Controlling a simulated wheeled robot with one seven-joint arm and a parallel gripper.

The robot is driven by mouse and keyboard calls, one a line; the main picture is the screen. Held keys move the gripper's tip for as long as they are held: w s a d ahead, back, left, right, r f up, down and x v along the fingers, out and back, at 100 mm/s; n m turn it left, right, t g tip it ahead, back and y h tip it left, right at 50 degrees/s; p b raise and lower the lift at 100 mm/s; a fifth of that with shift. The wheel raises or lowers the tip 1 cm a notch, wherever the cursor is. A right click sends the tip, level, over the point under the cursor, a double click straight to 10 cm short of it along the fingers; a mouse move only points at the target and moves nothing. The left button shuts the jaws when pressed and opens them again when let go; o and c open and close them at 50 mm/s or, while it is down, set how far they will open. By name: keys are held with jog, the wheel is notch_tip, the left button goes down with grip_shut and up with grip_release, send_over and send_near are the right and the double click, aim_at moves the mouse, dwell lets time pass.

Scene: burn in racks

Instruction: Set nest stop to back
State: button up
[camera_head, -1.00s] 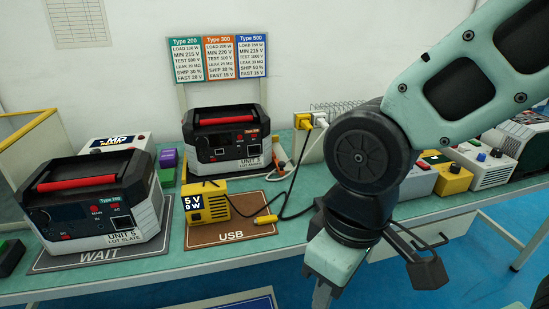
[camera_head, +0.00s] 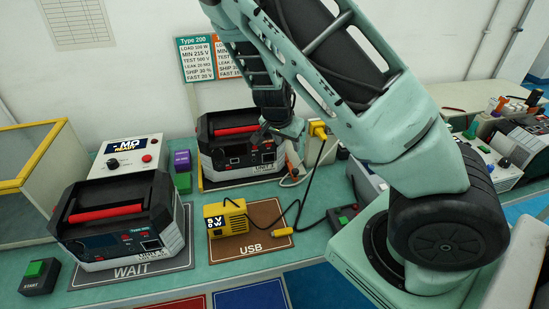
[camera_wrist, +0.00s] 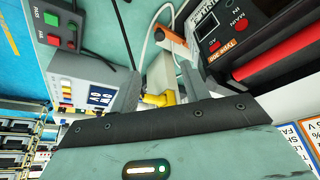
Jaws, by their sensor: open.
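My gripper (camera_wrist: 158,76) is open and empty in the wrist view, its two fingers spread above the bench. In the head view my gripper (camera_head: 283,132) is in front of the back power unit (camera_head: 232,160), near its right end. A small orange-and-white part (camera_head: 292,165) stands at that unit's right side; an orange bar (camera_wrist: 171,40) shows beyond the fingers in the wrist view. I cannot tell surely whether it is the nest stop, nor its setting. A yellow plug (camera_wrist: 160,98) lies between the finger bases in the wrist view, partly hidden.
A second power unit (camera_head: 118,222) sits on the WAIT mat (camera_head: 180,262). A yellow 5V 0W box (camera_head: 226,218) with a black cable sits on the USB mat (camera_head: 262,212). A yellow socket block (camera_head: 318,130) is close right of my gripper. A button box (camera_wrist: 62,30) shows in the wrist view.

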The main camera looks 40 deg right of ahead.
aim_at(295, 170)
jog(key=b+x, duration=0.2)
jog(key=x, duration=1.5)
jog(key=shift+d+f, duration=0.15)
